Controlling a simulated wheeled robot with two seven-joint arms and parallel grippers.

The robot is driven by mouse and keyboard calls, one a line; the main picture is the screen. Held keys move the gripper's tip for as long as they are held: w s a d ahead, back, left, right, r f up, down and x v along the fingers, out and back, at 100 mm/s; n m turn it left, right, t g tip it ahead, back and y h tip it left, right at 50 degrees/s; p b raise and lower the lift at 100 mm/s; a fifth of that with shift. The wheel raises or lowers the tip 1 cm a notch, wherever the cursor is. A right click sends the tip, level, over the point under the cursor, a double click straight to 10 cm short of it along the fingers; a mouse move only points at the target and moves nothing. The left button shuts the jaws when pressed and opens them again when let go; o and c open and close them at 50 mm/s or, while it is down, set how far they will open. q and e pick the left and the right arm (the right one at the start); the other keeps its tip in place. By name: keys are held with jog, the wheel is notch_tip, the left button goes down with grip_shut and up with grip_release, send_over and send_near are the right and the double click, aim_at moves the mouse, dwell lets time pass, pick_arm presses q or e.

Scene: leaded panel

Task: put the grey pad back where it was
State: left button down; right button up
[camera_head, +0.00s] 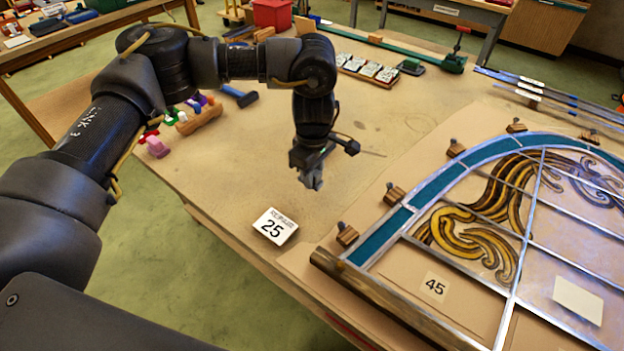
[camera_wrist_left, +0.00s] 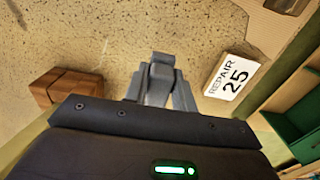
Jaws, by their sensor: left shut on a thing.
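My left gripper (camera_head: 312,182) hangs over the bare middle of the workbench, beyond the REPAIR 25 card (camera_head: 275,226). Its fingers point down and are shut on a small grey thing, which looks like the grey pad (camera_wrist_left: 161,72) in the left wrist view. The fingers and wrist hide much of it. From the head view I cannot tell whether it touches the bench. The card also shows in the left wrist view (camera_wrist_left: 231,77), to the right of the fingers. My right gripper is not in view.
The leaded panel (camera_head: 400,217) lies on the right, with wooden blocks (camera_head: 394,194) along its rim and a 45 card (camera_head: 435,287). Bare bench surrounds my gripper.

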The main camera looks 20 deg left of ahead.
pick_arm(q)
jog(key=shift+a+f, duration=0.2)
jog(key=f, duration=0.1)
jog(key=f+p, duration=0.1)
jog(key=f, duration=0.1)
jog(key=shift+w+a+p, duration=0.15)
jog(key=shift+w+p, duration=0.1)
jog(key=shift+p, duration=0.1)
jog(key=shift+f, duration=0.3)
jog(key=shift+f, duration=0.15)
jog(key=c, duration=1.1)
grip_release()
jog(key=shift+c, duration=0.2)
